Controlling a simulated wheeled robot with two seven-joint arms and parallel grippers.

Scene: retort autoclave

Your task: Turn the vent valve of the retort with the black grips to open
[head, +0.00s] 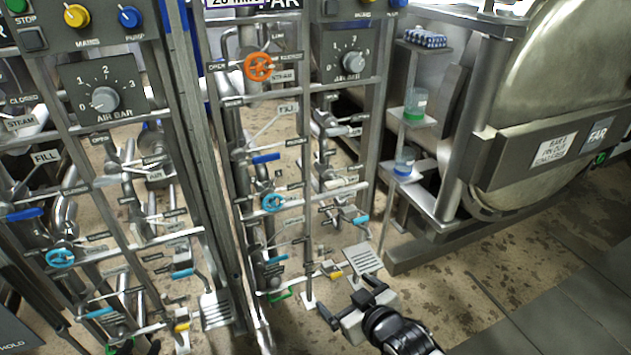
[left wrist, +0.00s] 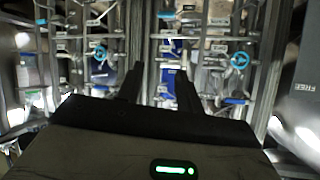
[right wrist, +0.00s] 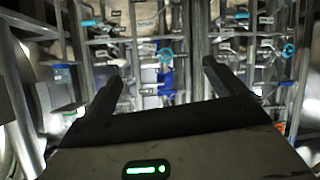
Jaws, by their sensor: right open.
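I cannot make out a vent tag or black grips on either panel. My right gripper (head: 352,305) is open and empty, low in front of the middle panel; its fingers also show apart in the right wrist view (right wrist: 162,75). My left gripper (left wrist: 160,70) shows only in its wrist view, fingers apart, nothing between them.
A large steel retort (head: 560,60) with a FAR plate stands at the right. Small shelves beside it hold a jar with green contents (head: 415,104) and one with blue (head: 404,163). Upright posts (head: 205,150) separate the panels. The stained floor (head: 480,280) at lower right is clear.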

